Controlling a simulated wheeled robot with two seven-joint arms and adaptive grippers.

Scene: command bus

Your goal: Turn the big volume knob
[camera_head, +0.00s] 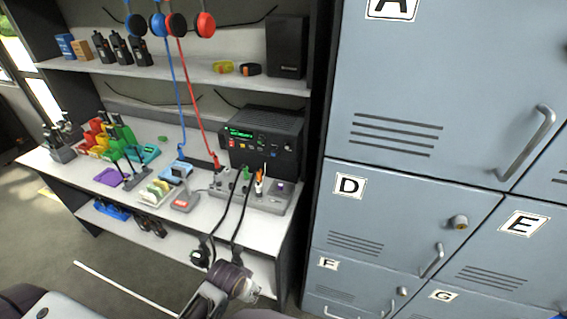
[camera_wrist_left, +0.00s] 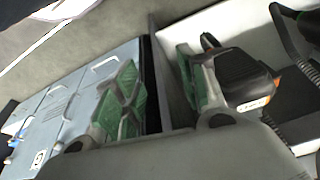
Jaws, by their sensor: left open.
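The radio unit (camera_head: 262,140) is a black box with a green display and small red and orange buttons on its front. It stands at the right end of the desk, under the shelf. The big volume knob is too small and dark to make out with certainty on its front. My left gripper (camera_head: 232,282) is low in front of the desk's front edge, below and apart from the radio. My right gripper is not in view.
A black handset (camera_wrist_left: 238,75) with a coiled cord lies close beside one left finger. Black cords hang over the desk edge (camera_head: 272,228). A grey control panel (camera_head: 268,204) lies before the radio. Blue-grey lockers (camera_head: 400,190) stand right.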

